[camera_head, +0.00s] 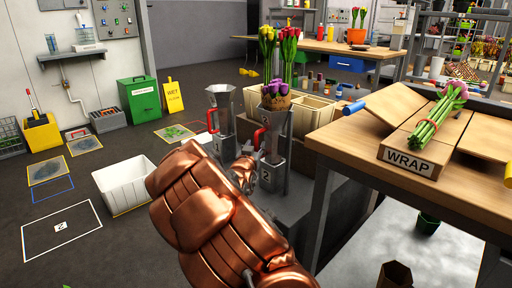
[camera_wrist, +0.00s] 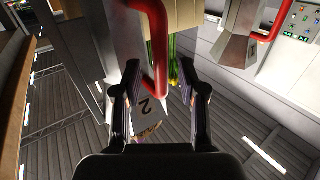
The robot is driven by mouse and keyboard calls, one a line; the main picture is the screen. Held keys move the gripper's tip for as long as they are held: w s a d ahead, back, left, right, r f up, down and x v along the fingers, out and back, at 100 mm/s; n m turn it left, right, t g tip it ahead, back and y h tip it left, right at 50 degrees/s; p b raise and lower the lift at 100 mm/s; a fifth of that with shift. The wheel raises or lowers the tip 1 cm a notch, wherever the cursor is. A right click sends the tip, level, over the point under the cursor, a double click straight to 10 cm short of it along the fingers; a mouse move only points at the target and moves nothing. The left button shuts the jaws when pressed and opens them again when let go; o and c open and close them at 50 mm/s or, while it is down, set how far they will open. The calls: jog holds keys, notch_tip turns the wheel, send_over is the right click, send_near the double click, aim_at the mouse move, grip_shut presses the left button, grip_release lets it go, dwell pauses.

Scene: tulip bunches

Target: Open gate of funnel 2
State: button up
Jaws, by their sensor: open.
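Funnel 2 (camera_head: 272,146) is a grey metal funnel marked "2", standing on a grey stand. Purple tulips in brown wrapping (camera_head: 275,95) sit in its top. Its red gate handle (camera_head: 258,138) is on the left side, near my gripper (camera_head: 250,170), which is partly hidden by my copper-coloured arm. In the wrist view, my gripper (camera_wrist: 160,80) is open, and the red handle (camera_wrist: 158,50) lies between its two fingers. I cannot tell whether either finger touches it. The "2" plate (camera_wrist: 149,107) shows just below the handle's end, with green stems (camera_wrist: 174,72) beside it.
Another grey funnel (camera_head: 222,105) with a red handle stands close on the left. A wooden table (camera_head: 350,135) with a "WRAP" block (camera_head: 408,161) is close on the right. A white bin (camera_head: 125,185) stands on the floor at left. Cream compartments (camera_head: 310,112) lie behind funnel 2.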

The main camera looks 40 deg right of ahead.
jog(key=shift+x, duration=1.1)
jog(key=shift+c, duration=0.2)
grip_shut()
